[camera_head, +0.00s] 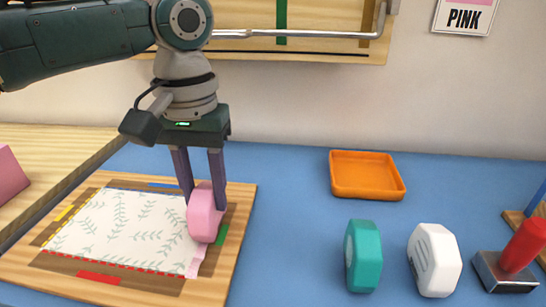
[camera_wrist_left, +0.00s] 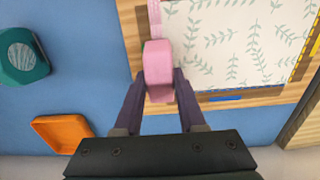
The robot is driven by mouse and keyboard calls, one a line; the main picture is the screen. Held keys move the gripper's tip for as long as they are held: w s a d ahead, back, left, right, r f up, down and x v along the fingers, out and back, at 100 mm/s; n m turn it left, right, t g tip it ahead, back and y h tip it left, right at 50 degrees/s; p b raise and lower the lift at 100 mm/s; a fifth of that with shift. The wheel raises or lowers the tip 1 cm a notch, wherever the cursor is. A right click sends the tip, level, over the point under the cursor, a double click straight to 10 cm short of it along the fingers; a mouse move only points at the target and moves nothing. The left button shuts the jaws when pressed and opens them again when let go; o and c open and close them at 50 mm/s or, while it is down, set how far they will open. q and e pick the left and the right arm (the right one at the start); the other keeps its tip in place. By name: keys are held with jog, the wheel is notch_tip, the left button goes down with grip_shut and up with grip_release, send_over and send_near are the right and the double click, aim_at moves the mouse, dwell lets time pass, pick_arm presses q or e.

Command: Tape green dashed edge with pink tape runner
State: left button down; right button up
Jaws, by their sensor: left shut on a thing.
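My left gripper (camera_head: 203,192) is shut on the pink tape runner (camera_head: 204,215), which it holds down at the right edge of the patterned paper sheet (camera_head: 120,228). A green mark (camera_head: 221,235) lies on the wooden board just right of that edge; the green dashes themselves are hidden. A strip of pink tape (camera_head: 195,262) runs along this edge from the near corner up to the runner. In the left wrist view, the runner (camera_wrist_left: 157,70) sits between both fingers, with the tape strip (camera_wrist_left: 155,18) trailing from it. My right gripper is not in view.
A red dashed line (camera_head: 112,265) marks the sheet's near edge. On the blue table stand an orange tray (camera_head: 366,176), a teal tape runner (camera_head: 363,256), a white tape runner (camera_head: 434,260) and a red-handled stamp (camera_head: 522,246). The table between board and teal runner is clear.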

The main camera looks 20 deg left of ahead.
pick_arm(q)
jog(key=shift+w+a+f+b, duration=0.1)
jog(key=shift+w+a+b, duration=0.05)
jog(key=shift+w+b, duration=0.35)
jog(key=shift+w+a+f+b, duration=0.15)
jog(key=shift+w+b, duration=0.15)
jog(key=shift+w, duration=0.3)
jog(key=shift+w+a+r, duration=0.1)
jog(key=shift+w, duration=0.15)
jog(key=shift+r, duration=0.1)
jog(key=shift+w+b, duration=0.35)
jog(key=shift+b, duration=0.2)
jog(key=shift+w+a+b, duration=0.15)
jog(key=shift+w+b, duration=0.5)
jog(key=shift+b, duration=0.2)
jog(key=shift+w+a+b, duration=0.2)
jog(key=shift+w+b, duration=0.45)
jog(key=shift+b, duration=0.45)
jog(key=shift+w+b, duration=0.25)
jog(key=shift+b, duration=0.1)
